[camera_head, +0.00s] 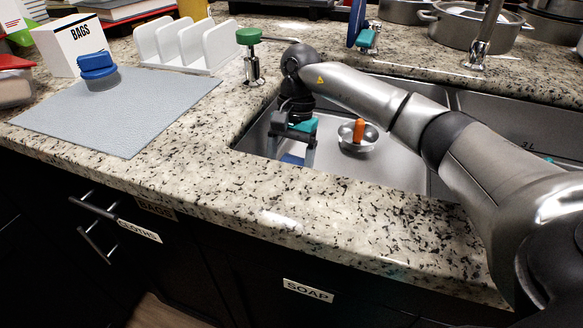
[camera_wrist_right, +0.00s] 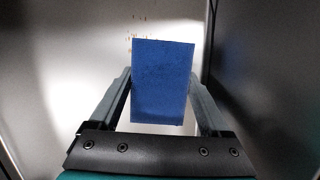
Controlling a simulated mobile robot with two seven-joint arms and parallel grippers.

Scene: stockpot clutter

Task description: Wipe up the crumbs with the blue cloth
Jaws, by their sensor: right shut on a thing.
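My right gripper (camera_head: 293,143) reaches down into the left part of the steel sink. It is shut on a flat blue rectangular cloth (camera_wrist_right: 162,80), held between the two fingers in the right wrist view. In the head view only a small blue part of the cloth (camera_head: 291,159) shows below the fingers, near the sink's front edge. Small brown crumbs (camera_wrist_right: 140,17) lie on the sink surface beyond the cloth's far edge in the wrist view. Whether the cloth touches the sink floor, and whether crumbs lie under it, I cannot tell. My left gripper is out of view.
A steel bowl (camera_head: 358,138) with an orange item stands in the sink, right of my gripper. A green-topped dispenser (camera_head: 250,55) stands at the sink's left corner. The front counter is clear.

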